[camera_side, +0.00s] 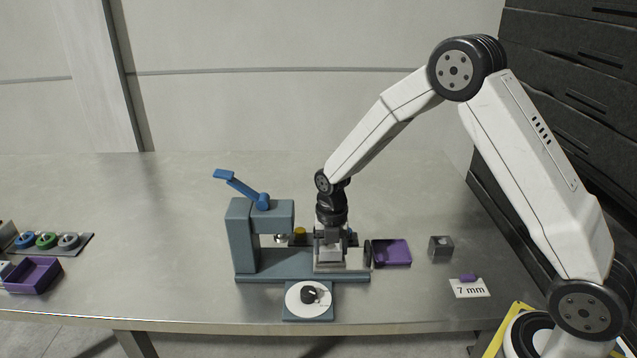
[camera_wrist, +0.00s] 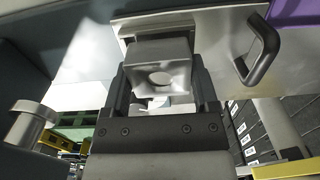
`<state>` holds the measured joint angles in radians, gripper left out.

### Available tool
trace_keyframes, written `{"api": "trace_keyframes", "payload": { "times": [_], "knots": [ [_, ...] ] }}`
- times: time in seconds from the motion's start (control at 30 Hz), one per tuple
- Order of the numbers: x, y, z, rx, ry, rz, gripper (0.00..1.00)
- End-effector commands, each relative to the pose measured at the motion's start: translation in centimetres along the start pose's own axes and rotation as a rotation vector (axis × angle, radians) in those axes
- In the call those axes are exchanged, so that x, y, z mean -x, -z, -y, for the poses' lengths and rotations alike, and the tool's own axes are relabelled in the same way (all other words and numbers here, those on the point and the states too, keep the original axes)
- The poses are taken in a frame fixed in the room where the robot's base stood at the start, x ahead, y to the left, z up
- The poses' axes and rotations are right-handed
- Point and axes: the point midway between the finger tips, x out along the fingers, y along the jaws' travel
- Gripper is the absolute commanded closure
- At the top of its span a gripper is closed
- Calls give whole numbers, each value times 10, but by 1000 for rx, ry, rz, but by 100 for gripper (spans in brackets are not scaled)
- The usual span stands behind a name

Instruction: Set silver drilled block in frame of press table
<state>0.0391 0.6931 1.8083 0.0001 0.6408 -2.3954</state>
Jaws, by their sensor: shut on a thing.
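The silver drilled block (camera_wrist: 160,72) is between my gripper's fingers in the wrist view, its round hole facing the camera. My gripper (camera_side: 332,250) is shut on it. In the side view my gripper points down at the right part of the press base, over the press table (camera_side: 345,267), with the block mostly hidden by the fingers. In the wrist view a pale metal plate with a raised edge (camera_wrist: 130,27) lies just beyond the block. I cannot tell whether the block is seated in the frame or just above it.
The press (camera_side: 240,235) with its blue lever (camera_side: 240,188) stands just left of my gripper. A black handle (camera_wrist: 262,48) is close on the right. A purple tray (camera_side: 393,252), a dark drilled block (camera_side: 441,247) and a 7 mm card (camera_side: 470,290) lie further right. A dial (camera_side: 300,306) is in front.

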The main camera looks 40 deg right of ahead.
Motion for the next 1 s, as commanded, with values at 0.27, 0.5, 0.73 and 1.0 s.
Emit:
{"api": "trace_keyframes", "payload": {
  "times": [0.27,0.5,0.73,1.0],
  "knots": [
    [0,0,0,0,-1,1,94],
    [0,0,0,0,-1,1,94],
    [-4,0,0,0,-1,1,94],
    [-8,0,0,0,-1,2,94]
  ]
}}
